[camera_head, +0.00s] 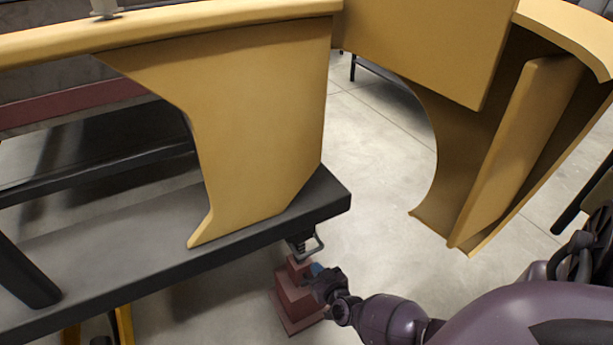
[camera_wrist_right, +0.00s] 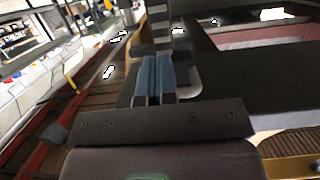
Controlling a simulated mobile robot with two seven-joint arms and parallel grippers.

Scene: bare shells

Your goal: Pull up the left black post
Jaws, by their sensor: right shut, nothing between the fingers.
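A dark ridged post with a grey loop handle (camera_head: 304,244) hangs under the near right corner of the black platform, above a dark red stepped block. I cannot tell for sure that it is the left black post. My right gripper (camera_head: 317,269) is just below the loop, beside the red block (camera_head: 297,300). In the right wrist view its blue fingers (camera_wrist_right: 154,68) are together and empty. The ridged post (camera_wrist_right: 160,24) rises beyond their tips, and the loop handle (camera_wrist_right: 194,82) is just to their right. My left gripper is not in view.
The black platform (camera_head: 150,275) carries a large yellow curved panel (camera_head: 265,120) above the gripper. More yellow panels (camera_head: 515,150) stand at the right. Clear concrete floor (camera_head: 385,200) lies between them. A thick black bar (camera_head: 22,270) slants down at the left.

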